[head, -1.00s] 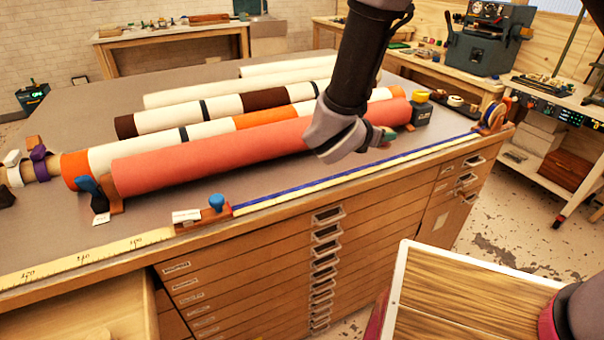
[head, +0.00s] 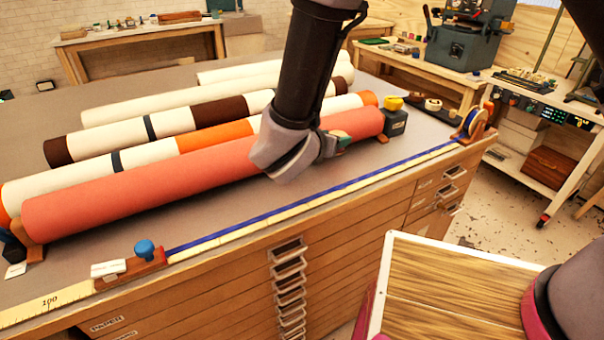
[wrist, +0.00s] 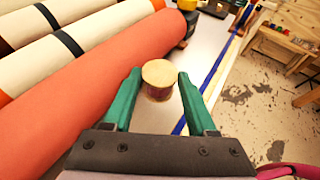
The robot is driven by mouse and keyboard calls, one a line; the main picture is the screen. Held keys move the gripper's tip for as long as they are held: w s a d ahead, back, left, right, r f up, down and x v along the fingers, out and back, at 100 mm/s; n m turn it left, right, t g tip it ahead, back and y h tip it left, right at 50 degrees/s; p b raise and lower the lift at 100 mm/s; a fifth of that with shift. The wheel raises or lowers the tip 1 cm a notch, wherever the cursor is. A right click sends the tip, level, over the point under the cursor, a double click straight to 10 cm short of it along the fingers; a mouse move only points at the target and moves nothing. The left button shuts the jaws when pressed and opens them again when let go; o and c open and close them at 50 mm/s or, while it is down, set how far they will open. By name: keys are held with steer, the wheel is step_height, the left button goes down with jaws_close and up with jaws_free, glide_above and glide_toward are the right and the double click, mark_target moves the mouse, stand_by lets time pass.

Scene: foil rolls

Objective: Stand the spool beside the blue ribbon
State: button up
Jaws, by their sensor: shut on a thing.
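The spool (wrist: 158,80), with a pale round top and a dark reddish side, shows upright between the green fingers of my gripper (wrist: 159,76) in the wrist view. My gripper is shut on it. In the head view my gripper (head: 342,144) is over the table between the red roll and the blue ribbon (head: 310,197), and its wrist mostly hides the spool. The ribbon runs straight along the table's front edge, from a blue-knobbed block (head: 145,252) to a reel (head: 475,122). It also shows right of my gripper in the wrist view (wrist: 214,70). I cannot tell whether the spool touches the table.
A long red roll (head: 190,178) lies close behind my gripper, with several white, orange and brown rolls beyond. A dark block with a yellow top (head: 395,118) stands by the red roll's right end. A narrow strip of grey tabletop between roll and ribbon is clear.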

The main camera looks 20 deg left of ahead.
steer(key=shift+f, duration=3.5)
steer(key=shift+f, duration=0.15)
steer(key=o, duration=1.4)
steer(key=shift+c, duration=0.2)
